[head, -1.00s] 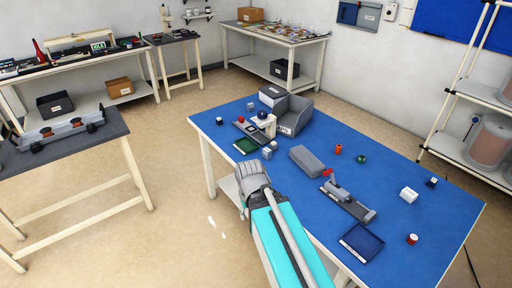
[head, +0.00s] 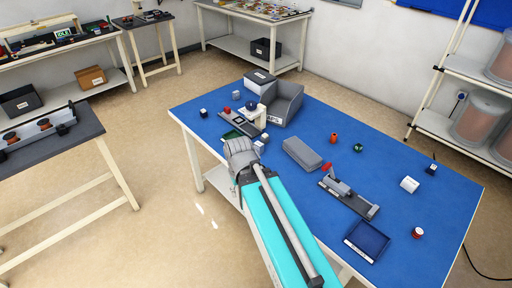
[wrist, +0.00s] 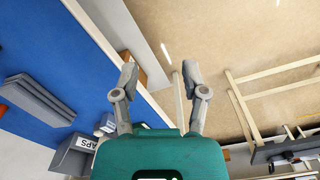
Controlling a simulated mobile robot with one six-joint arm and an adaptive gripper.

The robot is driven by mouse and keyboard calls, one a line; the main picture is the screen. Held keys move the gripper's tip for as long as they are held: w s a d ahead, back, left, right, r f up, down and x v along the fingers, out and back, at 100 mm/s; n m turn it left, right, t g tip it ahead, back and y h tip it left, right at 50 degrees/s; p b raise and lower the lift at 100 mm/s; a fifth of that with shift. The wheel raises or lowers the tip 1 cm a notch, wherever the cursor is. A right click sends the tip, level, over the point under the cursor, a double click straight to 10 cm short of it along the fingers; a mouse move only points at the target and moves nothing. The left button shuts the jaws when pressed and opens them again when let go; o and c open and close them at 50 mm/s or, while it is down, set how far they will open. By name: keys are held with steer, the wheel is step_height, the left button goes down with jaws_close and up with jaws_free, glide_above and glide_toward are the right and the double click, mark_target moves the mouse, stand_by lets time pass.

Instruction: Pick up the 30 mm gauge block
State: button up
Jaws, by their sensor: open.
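Two small grey blocks stand close together on the blue table (head: 300,122), just right of my gripper (head: 240,148) in the head view: a near block (head: 259,147) and a far block (head: 264,137), partly hidden. Another small grey block (head: 236,94) sits at the table's far left end. No size marking is legible, so I cannot tell which is the 30 mm gauge block. In the wrist view my gripper (wrist: 160,75) is open and empty, its fingers over the table edge and floor. Small blocks (wrist: 106,121) show left of the gripper there.
A grey bin (head: 287,105), a device with a white post (head: 262,114), a green tray (head: 232,134) and a long grey box (head: 302,155) stand nearby. A clamp fixture (head: 348,193) and a dark blue tray (head: 367,242) lie farther right.

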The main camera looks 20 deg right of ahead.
steer(key=shift+d, duration=0.15)
steer(key=o, duration=0.4)
steer(key=shift+f, duration=0.1)
steer(key=shift+o, duration=1)
steer(key=shift+w+d+f, duration=0.15)
steer(key=shift+w, duration=0.1)
steer(key=w+d+f+n+t+h+b, duration=0.1)
steer(key=w+d+f+n+h+b, duration=0.1)
steer(key=w+n+h+b, duration=0.1)
steer(key=w+d+f+n+t+h+b, duration=0.1)
steer(key=w+d+f+n+h+b, duration=0.1)
steer(key=w+n+b, duration=0.4)
steer(key=w+d+f+n+t+h+b, duration=0.2)
steer(key=w+d+n+h+b, duration=0.1)
steer(key=w+n, duration=0.4)
steer(key=shift+w+f+h+b, duration=0.25)
steer(key=shift+w+h+b, duration=0.35)
steer(key=shift+w+b, duration=0.35)
steer(key=w+n+b, duration=0.1)
steer(key=n, duration=0.1)
steer(key=w+n+t+h+b, duration=0.1)
steer(key=w+n, duration=0.1)
steer(key=w+n+h+b, duration=0.1)
steer(key=w+n, duration=0.1)
steer(key=shift+w+a+r+t, duration=0.15)
steer(key=shift+w+r+t, duration=0.1)
steer(key=shift+r+t, duration=0.1)
steer(key=shift+w+a+r+n+t+h, duration=0.1)
steer(key=shift+w+r+n+t+h, duration=0.2)
steer(key=shift+w+n+h, duration=0.3)
